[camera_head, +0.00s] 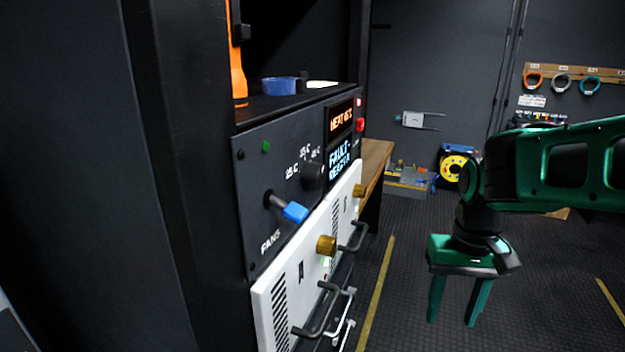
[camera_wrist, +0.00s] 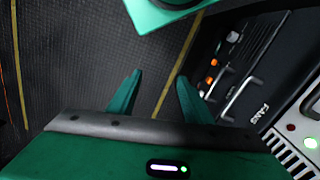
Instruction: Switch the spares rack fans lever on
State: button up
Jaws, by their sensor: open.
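The fans lever (camera_head: 292,211) has a blue tip on a short metal stem. It sticks out of a dark panel (camera_head: 252,166) on the rack, above the printed word FANS, and points down and to the right. My gripper (camera_head: 455,318) is open and empty, pointing down over the floor, well to the right of the lever and apart from the rack. In the wrist view my two green fingers (camera_wrist: 158,88) are spread with only floor between them. I cannot make out the blue lever tip in the wrist view.
Below the panel, white rack units carry brass knobs (camera_head: 326,246) and dark protruding handles (camera_head: 318,310). A black knob (camera_head: 312,176) and lit displays (camera_head: 340,117) sit right of the lever. A blue bowl (camera_head: 279,86) stands on the shelf above. The floor between gripper and rack is clear.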

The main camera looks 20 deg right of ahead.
aim_at(296, 213)
jog(key=z, duration=1.3)
jog(key=k, duration=1.2)
jog(key=z, duration=0.05)
